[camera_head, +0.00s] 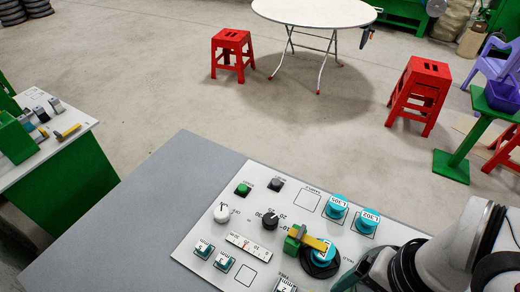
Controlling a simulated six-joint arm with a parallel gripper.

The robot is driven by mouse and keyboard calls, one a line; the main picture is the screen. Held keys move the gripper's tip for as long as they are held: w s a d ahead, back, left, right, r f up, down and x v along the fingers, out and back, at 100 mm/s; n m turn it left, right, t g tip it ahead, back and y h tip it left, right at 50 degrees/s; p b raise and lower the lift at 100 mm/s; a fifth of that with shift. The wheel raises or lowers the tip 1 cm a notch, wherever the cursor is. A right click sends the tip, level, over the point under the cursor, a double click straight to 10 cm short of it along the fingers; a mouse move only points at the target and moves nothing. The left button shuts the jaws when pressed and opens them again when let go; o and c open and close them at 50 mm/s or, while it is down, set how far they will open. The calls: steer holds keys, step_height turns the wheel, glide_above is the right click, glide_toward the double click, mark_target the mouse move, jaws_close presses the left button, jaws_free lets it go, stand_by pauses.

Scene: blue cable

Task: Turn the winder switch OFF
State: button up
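A white panel (190,252) lies on the grey table, its lettering upside down in this view. A white round knob (221,213) sits at its left with small lettering around it; it may be the winder switch, but the lettering is too small to read surely. A black dial (270,220) with numbers around it is to its right. My arm comes in at the lower right over the panel's right side. Its grey and black links show, but my gripper's fingertips are not in view. My arm hides part of the panel's right side.
A yellow and green piece (305,240) stands by a teal-topped black round part (320,262). Teal caps (337,205), a green button (242,189) and a grey button (276,184) are also on the panel. The grey table (125,225) is bare left of the panel.

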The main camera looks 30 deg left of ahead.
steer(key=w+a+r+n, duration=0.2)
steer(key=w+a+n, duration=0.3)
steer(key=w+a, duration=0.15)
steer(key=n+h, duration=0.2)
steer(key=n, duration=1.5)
glide_above(222, 212)
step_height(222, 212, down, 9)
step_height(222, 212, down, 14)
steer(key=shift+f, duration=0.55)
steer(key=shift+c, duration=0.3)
